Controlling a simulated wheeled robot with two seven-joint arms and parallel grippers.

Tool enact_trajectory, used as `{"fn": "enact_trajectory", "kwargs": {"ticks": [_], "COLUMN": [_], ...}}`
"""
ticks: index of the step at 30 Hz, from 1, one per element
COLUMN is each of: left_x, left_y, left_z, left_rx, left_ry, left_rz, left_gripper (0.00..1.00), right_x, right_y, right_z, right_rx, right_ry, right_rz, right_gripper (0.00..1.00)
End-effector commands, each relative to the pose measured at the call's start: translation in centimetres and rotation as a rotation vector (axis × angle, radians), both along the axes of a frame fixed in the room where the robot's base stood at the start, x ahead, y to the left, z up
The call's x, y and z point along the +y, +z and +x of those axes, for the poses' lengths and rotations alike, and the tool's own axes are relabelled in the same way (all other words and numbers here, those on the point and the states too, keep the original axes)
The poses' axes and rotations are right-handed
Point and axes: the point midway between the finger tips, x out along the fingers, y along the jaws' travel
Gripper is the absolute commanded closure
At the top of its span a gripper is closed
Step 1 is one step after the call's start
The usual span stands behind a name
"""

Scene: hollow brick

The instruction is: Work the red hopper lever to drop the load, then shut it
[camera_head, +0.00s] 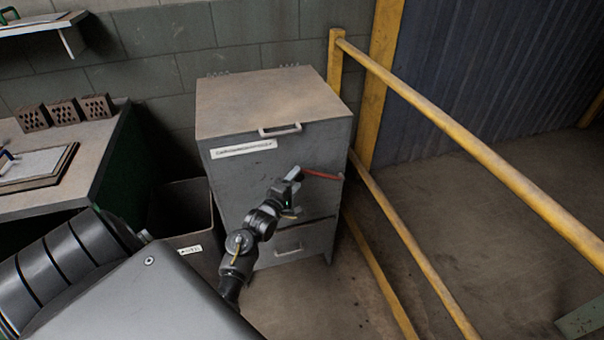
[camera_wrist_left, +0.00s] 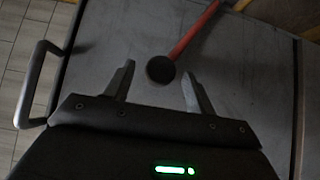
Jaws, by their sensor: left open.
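The grey hopper (camera_head: 240,172) stands against the wall with a worn tan lid (camera_head: 262,98) that is down. Its red lever (camera_head: 324,175) lies nearly level across the upper right of the front. The lever's red rod (camera_wrist_left: 193,35) ends in a black ball knob (camera_wrist_left: 159,69) in the left wrist view. My left gripper (camera_head: 297,186) is at the lever's left end. Its jaws (camera_wrist_left: 158,75) are open, with the knob between the fingertips in the picture; I cannot tell whether they touch it. My right gripper is not in view.
A dark open bin (camera_head: 185,199) stands left of the hopper. A bench (camera_head: 95,150) farther left carries hollow bricks (camera_head: 65,112) and a board (camera_head: 35,165). A yellow railing (camera_head: 460,150) runs close along the hopper's right side. A handle (camera_wrist_left: 35,85) is near the wrist's left.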

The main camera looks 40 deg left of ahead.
Motion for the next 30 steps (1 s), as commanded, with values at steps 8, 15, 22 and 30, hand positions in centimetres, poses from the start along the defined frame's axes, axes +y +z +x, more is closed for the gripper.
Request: {"fn": "enact_trajectory", "kwargs": {"ticks": [8, 15, 22, 30], "left_x": [0.6, 0.7, 0.7, 0.7], "left_y": [0.0, 0.0, -0.1, 0.1], "left_z": [3.7, 4.4, 4.4, 4.4], "left_rx": [0.001, 0.001, 0.001, -0.002], "left_ry": [-0.001, -0.001, -0.001, -0.001], "left_rz": [0.001, 0.002, 0.001, 0.002], "left_gripper": [0.45, 0.45, 0.54, 0.89], "right_x": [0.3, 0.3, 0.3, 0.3], "right_y": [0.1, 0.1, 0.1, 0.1], "right_z": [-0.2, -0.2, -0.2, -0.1], "right_rx": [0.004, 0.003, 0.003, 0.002], "right_ry": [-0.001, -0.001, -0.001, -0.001], "right_rz": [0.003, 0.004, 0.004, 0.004], "right_gripper": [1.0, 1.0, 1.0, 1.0]}}
